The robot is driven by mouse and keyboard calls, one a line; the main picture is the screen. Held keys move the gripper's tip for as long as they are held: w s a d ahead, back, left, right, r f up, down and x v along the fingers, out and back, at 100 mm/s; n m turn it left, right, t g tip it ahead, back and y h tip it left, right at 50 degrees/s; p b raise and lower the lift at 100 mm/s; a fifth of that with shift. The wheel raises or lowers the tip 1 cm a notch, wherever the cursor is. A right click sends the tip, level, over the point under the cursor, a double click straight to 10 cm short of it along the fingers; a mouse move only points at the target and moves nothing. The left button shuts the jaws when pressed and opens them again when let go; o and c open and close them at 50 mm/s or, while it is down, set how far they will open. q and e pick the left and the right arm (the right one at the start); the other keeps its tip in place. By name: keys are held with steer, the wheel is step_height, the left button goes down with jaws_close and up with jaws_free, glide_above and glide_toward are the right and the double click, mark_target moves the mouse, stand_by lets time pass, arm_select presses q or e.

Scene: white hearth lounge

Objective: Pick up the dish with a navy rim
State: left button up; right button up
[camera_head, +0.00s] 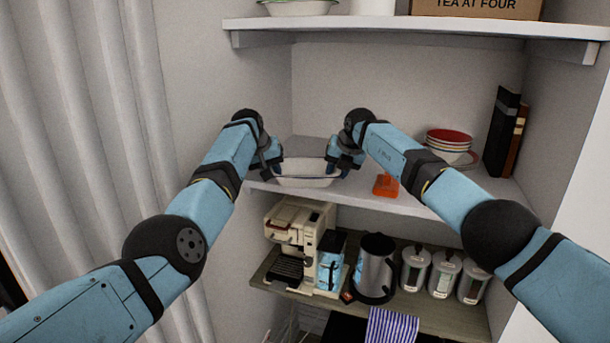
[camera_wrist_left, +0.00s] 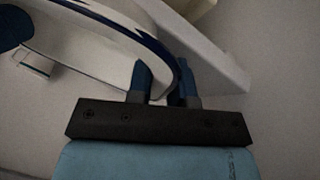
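The white dish with a navy rim (camera_head: 305,181) is at the front left of the middle shelf, level, between my two grippers. Whether it touches the shelf is unclear. My left gripper (camera_head: 273,168) is at its left end. In the left wrist view the dish (camera_wrist_left: 95,50) fills the upper left, and its rim passes between the close-set fingers of my left gripper (camera_wrist_left: 164,88), which appear shut on it. My right gripper (camera_head: 338,171) is at the dish's right end, pointing down. Its finger gap is too small to read.
An orange object (camera_head: 386,185) lies on the middle shelf (camera_head: 420,206), just right of my right gripper. Stacked bowls (camera_head: 449,141) and upright books (camera_head: 503,133) stand further right. An upper shelf (camera_head: 400,25) hangs above. A coffee machine (camera_head: 296,240), kettle (camera_head: 374,268) and canisters (camera_head: 443,273) stand below.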

arm_select(q)
jaws_close()
arm_select(e)
steer(key=c, duration=0.3)
jaws_close()
arm_select(q)
steer(key=shift+r, duration=0.15)
arm_select(e)
steer(key=shift+a+r, duration=0.1)
steer(key=shift+r, duration=0.05)
